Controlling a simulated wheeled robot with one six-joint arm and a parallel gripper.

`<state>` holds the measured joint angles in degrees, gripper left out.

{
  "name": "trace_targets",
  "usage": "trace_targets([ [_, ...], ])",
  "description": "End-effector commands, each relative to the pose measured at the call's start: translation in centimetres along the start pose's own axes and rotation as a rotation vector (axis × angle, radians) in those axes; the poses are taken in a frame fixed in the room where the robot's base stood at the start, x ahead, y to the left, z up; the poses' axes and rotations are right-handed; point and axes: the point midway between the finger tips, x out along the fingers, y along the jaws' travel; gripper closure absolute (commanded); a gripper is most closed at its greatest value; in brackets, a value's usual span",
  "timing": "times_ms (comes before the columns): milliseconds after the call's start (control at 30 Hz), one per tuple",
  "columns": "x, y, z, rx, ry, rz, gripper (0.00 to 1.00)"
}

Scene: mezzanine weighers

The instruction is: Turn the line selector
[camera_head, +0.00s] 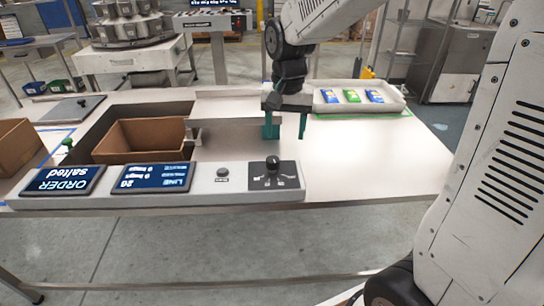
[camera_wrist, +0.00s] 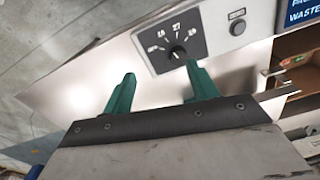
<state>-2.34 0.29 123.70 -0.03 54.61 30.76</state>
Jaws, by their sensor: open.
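The line selector (camera_head: 273,172) is a black knob on a dark square plate at the right end of the grey control panel, with white marks fanned around it. It also shows in the wrist view (camera_wrist: 177,52), beyond my fingertips. My gripper (camera_head: 285,127) has two green fingers and hangs above the white table, behind the selector in the head view. In the wrist view its fingers (camera_wrist: 160,82) are apart with nothing between them, and they do not touch the knob. Which mark the knob points to is not clear.
A round button (camera_head: 222,173) sits left of the selector. Two screens, order (camera_head: 62,180) and line (camera_head: 152,178), stand on the panel. A cardboard box (camera_head: 140,141) sits in a recess. A white tray (camera_head: 325,107) holds several packets. The table's right side is clear.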

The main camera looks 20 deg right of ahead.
Motion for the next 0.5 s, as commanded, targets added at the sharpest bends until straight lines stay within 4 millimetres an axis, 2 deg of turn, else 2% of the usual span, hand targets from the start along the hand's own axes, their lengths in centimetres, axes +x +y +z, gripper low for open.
trace_targets([
  [33, 1.5, -1.0, -1.2, 0.028, -0.011, 0.006, 0.41],
  [200, 4.4, -3.0, -3.7, 0.101, -0.019, 0.012, 0.41],
  [500, 7.8, -3.6, -4.3, 0.125, -0.023, 0.015, 0.41],
])
